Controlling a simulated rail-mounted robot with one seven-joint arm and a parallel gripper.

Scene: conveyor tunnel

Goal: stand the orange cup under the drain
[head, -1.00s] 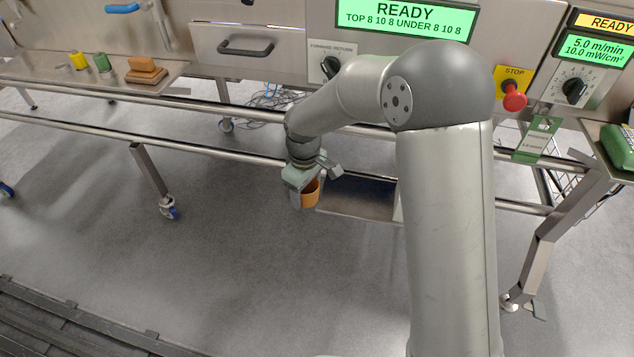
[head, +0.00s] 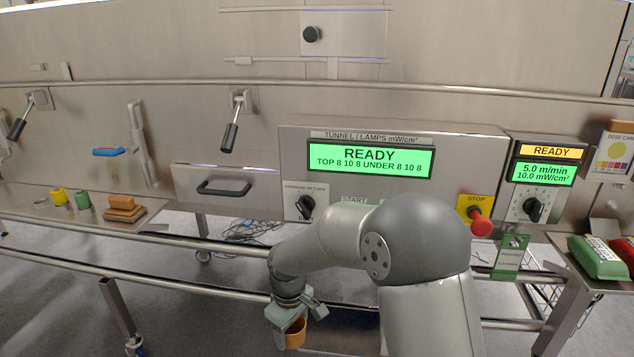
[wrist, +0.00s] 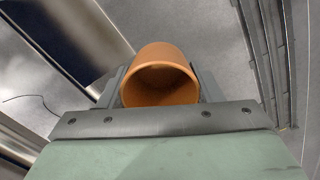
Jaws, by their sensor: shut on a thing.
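The orange cup (head: 297,333) is held in my gripper (head: 289,318), low in front of the machine and just below the front rail. In the wrist view the cup (wrist: 163,56) sits between the two dark fingers of my gripper (wrist: 160,92). The fingers are shut on its sides. Its round mouth faces the camera, and its inside looks empty. In the head view the gripper covers part of the cup. I cannot make out the drain in either view.
A metal shelf (head: 350,342) lies low to the right of the cup. The front rail (head: 180,277) runs above it. A left ledge (head: 30,203) carries yellow and green pieces and brown blocks (head: 124,208). A red stop button (head: 481,224) is on the right.

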